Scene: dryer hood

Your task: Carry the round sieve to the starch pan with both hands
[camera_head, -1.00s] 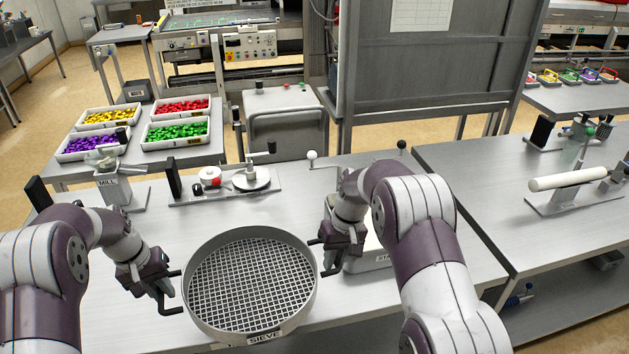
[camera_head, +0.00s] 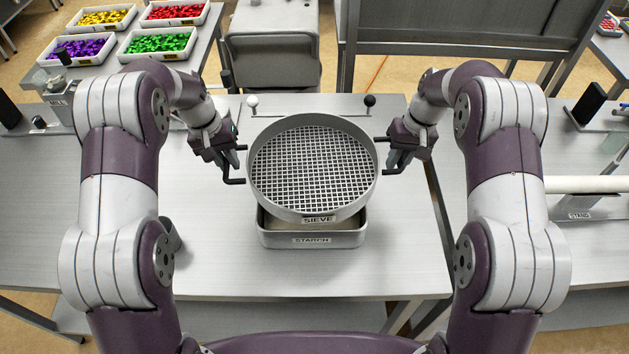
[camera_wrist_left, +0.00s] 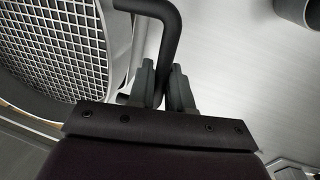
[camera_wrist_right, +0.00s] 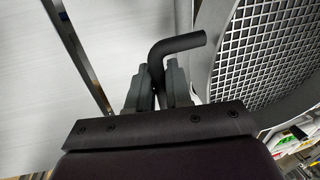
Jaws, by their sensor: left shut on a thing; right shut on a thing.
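The round sieve (camera_head: 312,168), a grey ring with a wire mesh and a SIEVE label, is held above the starch pan (camera_head: 312,239). The pan is a rectangular metal tray labelled STARCH, largely hidden beneath the sieve. My left gripper (camera_head: 232,165) is shut on the sieve's left black handle (camera_wrist_left: 160,40). My right gripper (camera_head: 390,158) is shut on its right black handle (camera_wrist_right: 178,45). The mesh shows beside each gripper in both wrist views. The sieve looks about level; its exact height above the pan cannot be told.
The steel table (camera_head: 330,278) is bare in front of the pan. A white knob (camera_head: 252,101) and a black knob (camera_head: 370,101) stand behind the sieve. Trays of coloured pieces (camera_head: 158,42) stand back left. A white roller (camera_head: 590,185) lies on the right table.

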